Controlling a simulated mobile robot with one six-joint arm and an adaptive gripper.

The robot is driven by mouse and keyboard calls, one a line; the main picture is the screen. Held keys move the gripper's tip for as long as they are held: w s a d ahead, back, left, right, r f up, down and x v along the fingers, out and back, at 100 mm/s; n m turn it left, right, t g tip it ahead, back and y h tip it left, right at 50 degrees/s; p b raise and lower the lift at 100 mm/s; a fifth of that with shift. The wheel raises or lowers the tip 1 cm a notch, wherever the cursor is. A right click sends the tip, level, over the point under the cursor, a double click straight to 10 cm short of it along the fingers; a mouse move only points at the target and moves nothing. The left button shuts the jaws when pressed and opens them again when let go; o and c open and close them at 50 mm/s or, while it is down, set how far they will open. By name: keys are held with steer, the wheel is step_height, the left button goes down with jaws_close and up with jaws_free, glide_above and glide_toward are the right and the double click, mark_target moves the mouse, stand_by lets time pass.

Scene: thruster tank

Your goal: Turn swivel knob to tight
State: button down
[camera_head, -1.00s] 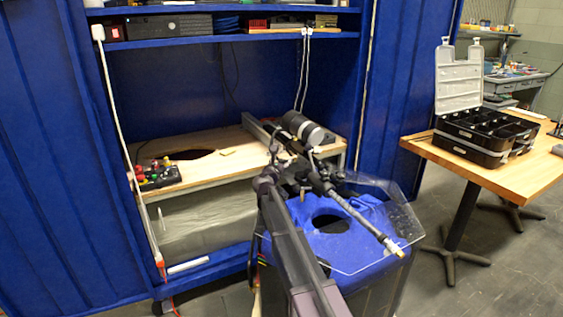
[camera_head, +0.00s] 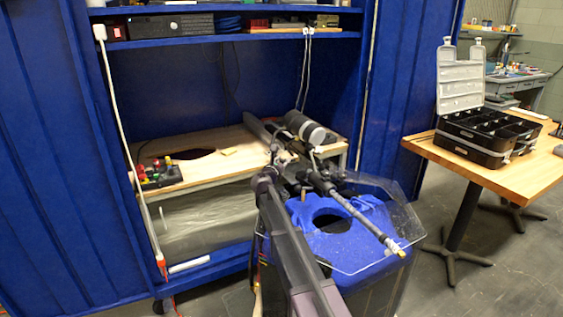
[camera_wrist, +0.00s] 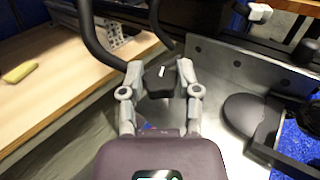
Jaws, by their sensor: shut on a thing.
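In the wrist view, the black swivel knob (camera_wrist: 160,82) with a small white mark sits between the two grey fingers of my gripper (camera_wrist: 162,76). The fingers are shut on its sides. A curved black bar or hose rises just behind the knob. In the head view, my purple arm reaches up toward the thruster mount (camera_head: 290,160) above the blue tank (camera_head: 340,235). The knob cannot be made out there, and my gripper is hard to separate from the dark mount parts.
A black and silver cylinder (camera_head: 304,128) and a long rod (camera_head: 355,212) lie close to my arm. A clear shield (camera_head: 395,215) covers the tank top. A yellow block (camera_wrist: 20,72) lies on the wooden bench (camera_wrist: 62,70). A control box (camera_head: 160,174) stands farther left.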

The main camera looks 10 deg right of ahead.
steer(key=shift+w, duration=0.15)
steer(key=m+g+h, duration=0.3)
steer(key=h, duration=0.1)
steer(key=shift+w+m+g, duration=0.15)
steer(key=shift+m+g, duration=0.25)
steer(key=m+g+h, duration=0.3)
steer(key=g, duration=0.2)
steer(key=shift+w+m, duration=0.1)
steer(key=shift+m, duration=0.3)
steer(key=m+g, duration=0.2)
steer(key=g, duration=0.1)
steer(key=m+g+h, duration=0.1)
steer(key=m+g, duration=0.1)
steer(key=g, duration=0.2)
steer(key=shift+s+d+m+g, duration=0.1)
steer(key=shift+s+m+g, duration=0.05)
steer(key=shift+m+g, duration=0.7)
steer(key=shift+s+m+g, duration=0.1)
steer(key=shift+m+g, duration=0.45)
steer(key=shift+g, duration=0.5)
steer(key=shift+s, duration=0.1)
steer(key=shift+c, duration=1.5)
jaws_free()
